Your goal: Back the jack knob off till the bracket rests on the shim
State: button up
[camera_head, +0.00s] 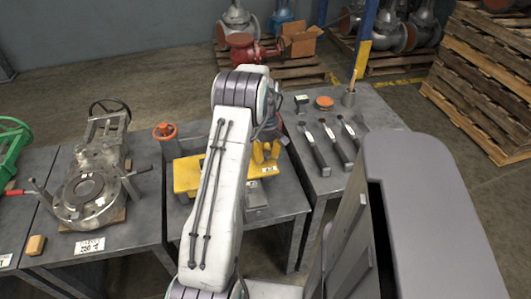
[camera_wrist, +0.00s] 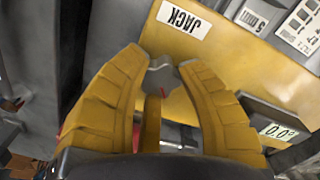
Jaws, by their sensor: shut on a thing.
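My gripper (camera_wrist: 163,70) is shut on the jack knob (camera_wrist: 161,78), a small grey lobed piece between the two yellow fingertips in the wrist view. A yellow plate (camera_wrist: 230,65) with a JACK label (camera_wrist: 184,19) lies behind the knob. In the head view, the yellow fixture (camera_head: 186,176) stands on the middle table and my gripper (camera_head: 264,154) is at its right side. My arm hides much of the fixture. I cannot make out the bracket's underside, the shim or any gap between them.
A small readout (camera_wrist: 278,129) shows 0.0 beside the right finger. An orange handwheel (camera_head: 165,131) stands left of my arm. Several black-handled tools (camera_head: 334,142) lie on the right table. A grey valve assembly (camera_head: 88,190) fills the left table.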

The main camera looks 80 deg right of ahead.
aim_at(266, 153)
jog(key=shift+f, duration=0.1)
dwell(0.5)
jog(key=o, duration=1.2)
notch_tip(266, 153, up, 12)
dwell(0.8)
